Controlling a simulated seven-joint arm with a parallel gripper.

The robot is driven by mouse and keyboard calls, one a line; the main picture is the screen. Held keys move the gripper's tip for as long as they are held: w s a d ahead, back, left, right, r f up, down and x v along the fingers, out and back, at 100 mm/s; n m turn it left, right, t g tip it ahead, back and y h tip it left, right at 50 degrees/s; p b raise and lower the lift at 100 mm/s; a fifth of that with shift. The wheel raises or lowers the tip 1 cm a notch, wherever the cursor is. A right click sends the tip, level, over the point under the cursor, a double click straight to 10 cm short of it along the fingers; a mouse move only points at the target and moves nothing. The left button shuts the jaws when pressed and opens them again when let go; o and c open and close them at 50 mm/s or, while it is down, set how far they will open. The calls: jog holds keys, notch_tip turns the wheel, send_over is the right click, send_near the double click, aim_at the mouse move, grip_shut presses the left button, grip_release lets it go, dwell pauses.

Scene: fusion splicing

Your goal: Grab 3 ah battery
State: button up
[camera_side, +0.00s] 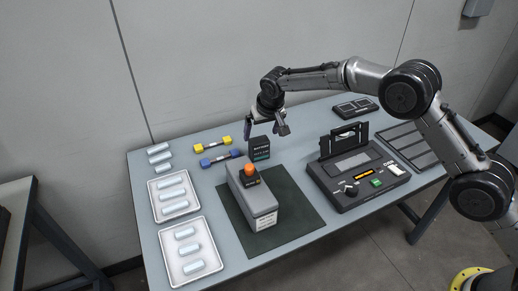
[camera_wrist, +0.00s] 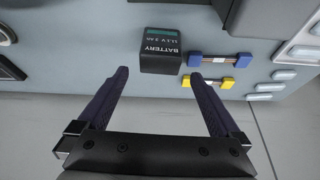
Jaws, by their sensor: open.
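A black battery (camera_side: 259,148) with a green stripe and a "BATTERY" label stands upright on the table behind the dark mat. In the wrist view the battery (camera_wrist: 160,50) lies just beyond the fingertips, centred between them. The small print ends in what looks like "3 Ah", though it is hard to read. My gripper (camera_wrist: 158,76) is open and empty, its two dark fingers spread wider than the battery. In the side view my gripper (camera_side: 266,126) hangs just above and behind the battery and appears apart from it.
A grey box (camera_side: 262,203) with an orange knob stands on the dark mat (camera_side: 293,208), close in front of the battery. Blue-ended (camera_side: 220,158) and yellow-ended (camera_side: 212,144) pieces lie left of it. A black splicer-like machine (camera_side: 357,170) stands right. White trays (camera_side: 193,249) hold pale cylinders.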

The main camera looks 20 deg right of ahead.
aim_at(259, 140)
jog(key=shift+x, duration=3.2)
jog(key=shift+s, duration=0.1)
jog(key=shift+a, duration=0.1)
grip_shut()
jog(key=shift+r, duration=0.1)
